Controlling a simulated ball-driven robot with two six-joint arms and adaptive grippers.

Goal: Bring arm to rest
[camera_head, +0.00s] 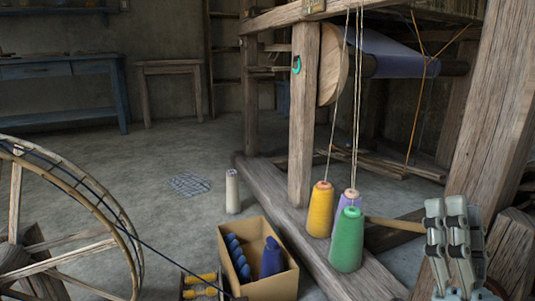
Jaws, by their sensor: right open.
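My right gripper (454,208) is at the lower right, its pale jointed fingers pointing up. It is open and I see nothing between the fingers. It shows in front of the loom's thick slanted post (498,110); I cannot tell how far apart they are. To its left, a green cone of thread (347,240), a yellow cone (320,210) and a purple cone (347,201) stand upright on the loom's base beam (283,200). My left gripper is not in view.
A cardboard box (275,285) with blue spools stands on the floor beside the beam. A white cone (232,191) stands behind it. A spinning wheel (120,225) fills the left edge. A blue table (65,80) and a wooden stool (172,67) stand at the back. The middle floor is mostly clear.

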